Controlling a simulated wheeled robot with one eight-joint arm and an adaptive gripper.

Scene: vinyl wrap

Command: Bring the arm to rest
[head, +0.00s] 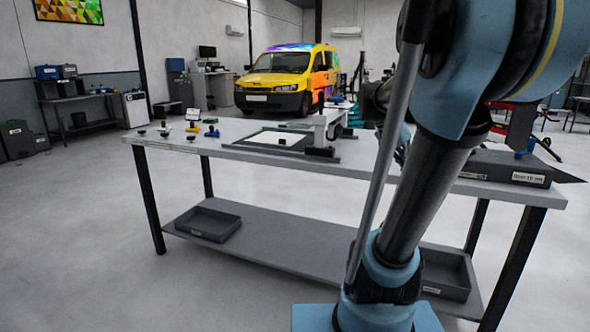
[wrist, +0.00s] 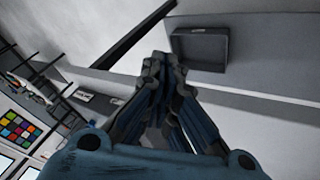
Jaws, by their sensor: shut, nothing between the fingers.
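My arm rises in the right half of the head view and hides part of the workbench (head: 235,142). My gripper (wrist: 162,60) shows in the wrist view with its blue fingers brought together at the tips. Nothing is held between them. It hangs clear of the surfaces, and a grey open tray (wrist: 205,66) shows beyond the fingertips. In the head view the arm mostly hides the gripper.
On the bench stand a dark-framed board with a white sheet (head: 275,139) and several small items at the left. A grey tray (head: 208,222) lies on the lower shelf. A yellow van (head: 285,82) stands behind. The floor at left (head: 75,240) is clear.

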